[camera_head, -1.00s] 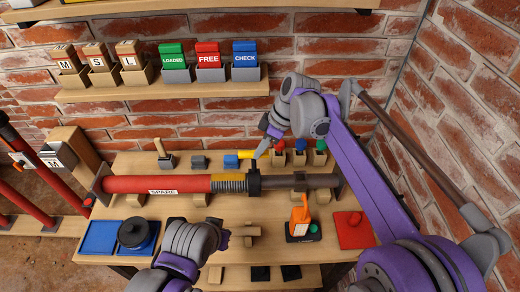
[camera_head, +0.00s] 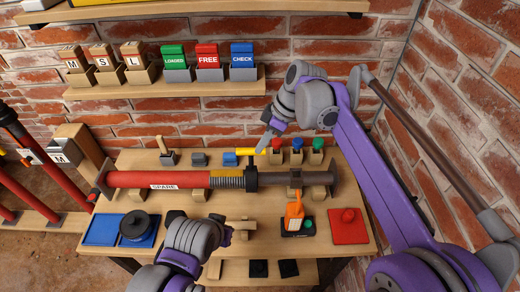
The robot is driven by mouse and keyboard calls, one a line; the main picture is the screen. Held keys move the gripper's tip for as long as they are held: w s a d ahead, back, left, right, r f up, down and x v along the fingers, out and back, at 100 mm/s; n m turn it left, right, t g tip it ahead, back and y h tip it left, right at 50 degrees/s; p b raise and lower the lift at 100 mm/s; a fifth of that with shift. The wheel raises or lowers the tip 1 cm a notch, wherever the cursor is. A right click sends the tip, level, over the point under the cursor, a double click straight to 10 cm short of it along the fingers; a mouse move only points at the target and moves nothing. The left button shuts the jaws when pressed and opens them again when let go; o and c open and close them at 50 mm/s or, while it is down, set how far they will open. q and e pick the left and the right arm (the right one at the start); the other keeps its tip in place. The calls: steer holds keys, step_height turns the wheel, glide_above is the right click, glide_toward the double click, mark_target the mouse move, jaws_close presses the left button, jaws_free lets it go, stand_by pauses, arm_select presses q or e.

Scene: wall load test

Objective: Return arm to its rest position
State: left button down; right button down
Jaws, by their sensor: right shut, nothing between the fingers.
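My right arm reaches in from the lower right in the head view. Its gripper (camera_head: 266,141) is shut and empty, above the back of the wooden bench near a yellow-handled tool (camera_head: 247,151). Whether it touches the tool is hard to tell. My left gripper (camera_head: 228,236) is low in the middle, in front of the bench's red tube, partly hidden by its own wrist; its jaws are too small to read. The red tube (camera_head: 140,180) marked SPARE lies across the bench on supports, with a ribbed grey part and a dark rod to the right.
The bench (camera_head: 330,255) holds a blue tray (camera_head: 101,229) with a black round part, an orange-handled tool (camera_head: 294,211) and a red pad (camera_head: 346,236). A shelf (camera_head: 170,85) carries labelled blocks and cards. Brick walls close off the back and right.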

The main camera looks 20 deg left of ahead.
steer(key=w+d+r, duration=0.1)
steer(key=w+r, duration=0.2)
steer(key=r, duration=0.2)
steer(key=s+d+m+t, duration=0.2)
steer(key=s+d+m, duration=0.15)
steer(key=d, duration=0.45)
steer(key=s+d+f+m+t+h, duration=0.2)
steer(key=s+d+f+m, duration=0.5)
steer(key=s+d+f, duration=0.1)
steer(key=s+d+f+m+t+h, duration=0.2)
steer(key=s+d+f+m+t, duration=0.1)
steer(key=s+d+f+m, duration=0.4)
steer(key=s+d+f, duration=0.1)
steer(key=s+d, duration=0.2)
steer(key=d, duration=0.3)
steer(key=shift+s+d+f+m+h+p, duration=0.2)
steer(key=shift+s+f+m+h+p, duration=0.05)
steer(key=shift+f+m+h+p, duration=0.1)
